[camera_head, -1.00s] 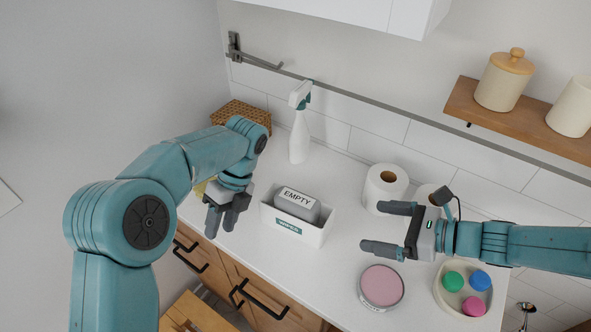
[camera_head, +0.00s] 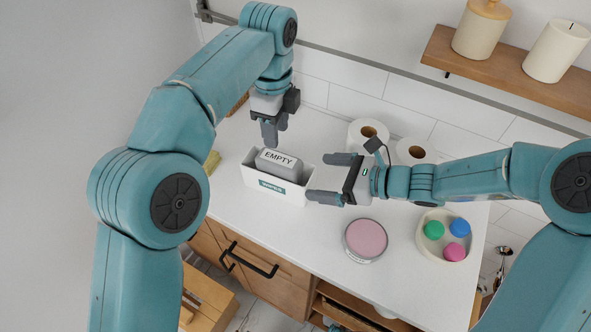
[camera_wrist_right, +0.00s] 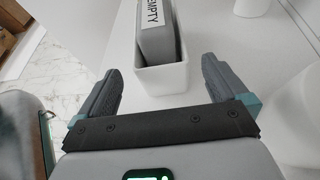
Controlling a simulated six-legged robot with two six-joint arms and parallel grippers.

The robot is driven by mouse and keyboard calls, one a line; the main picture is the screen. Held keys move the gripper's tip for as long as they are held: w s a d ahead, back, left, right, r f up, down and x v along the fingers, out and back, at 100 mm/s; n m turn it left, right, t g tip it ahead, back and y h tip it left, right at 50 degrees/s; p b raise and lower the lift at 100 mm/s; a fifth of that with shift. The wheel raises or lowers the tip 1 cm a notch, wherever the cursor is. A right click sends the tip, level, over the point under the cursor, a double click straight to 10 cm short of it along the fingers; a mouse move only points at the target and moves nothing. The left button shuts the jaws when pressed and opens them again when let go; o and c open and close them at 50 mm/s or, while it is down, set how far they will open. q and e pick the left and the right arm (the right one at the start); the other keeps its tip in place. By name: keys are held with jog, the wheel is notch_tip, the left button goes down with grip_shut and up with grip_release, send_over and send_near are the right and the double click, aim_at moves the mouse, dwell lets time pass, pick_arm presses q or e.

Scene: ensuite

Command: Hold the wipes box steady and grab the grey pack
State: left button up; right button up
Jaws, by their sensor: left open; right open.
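The white wipes box (camera_head: 250,176) stands on the counter, with a teal label on its front. The grey pack (camera_head: 268,168), labelled EMPTY, sits inside it with its top showing above the rim. My left gripper (camera_head: 272,140) is open and points down just above and behind the pack, empty. My right gripper (camera_head: 325,178) is open at the right end of the box, its fingers pointing left. In the right wrist view, the box (camera_wrist_right: 160,78) and the grey pack (camera_wrist_right: 157,45) lie ahead between the open fingers. I cannot tell whether a finger touches the box.
Two paper rolls (camera_head: 412,151) stand behind my right gripper. A pink-topped round tin (camera_head: 366,239) and a tray (camera_head: 425,247) with coloured balls are to the right. A wooden shelf (camera_head: 500,68) with canisters hangs above. The counter's front edge is close to the box.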

aim_at(300, 175)
pick_arm(q)
jog(key=shift+s, duration=0.1)
pick_arm(e)
jog(key=x, duration=0.7)
jog(key=shift+a, duration=0.1)
pick_arm(q)
jog(key=shift+d, duration=0.1)
pick_arm(e)
jog(key=shift+w+a+f, duration=0.1)
jog(key=shift+w+a, duration=0.1)
jog(key=shift+w, duration=0.05)
pick_arm(q)
jog(key=shift+r, duration=0.1)
pick_arm(e)
jog(key=shift+s, duration=0.1)
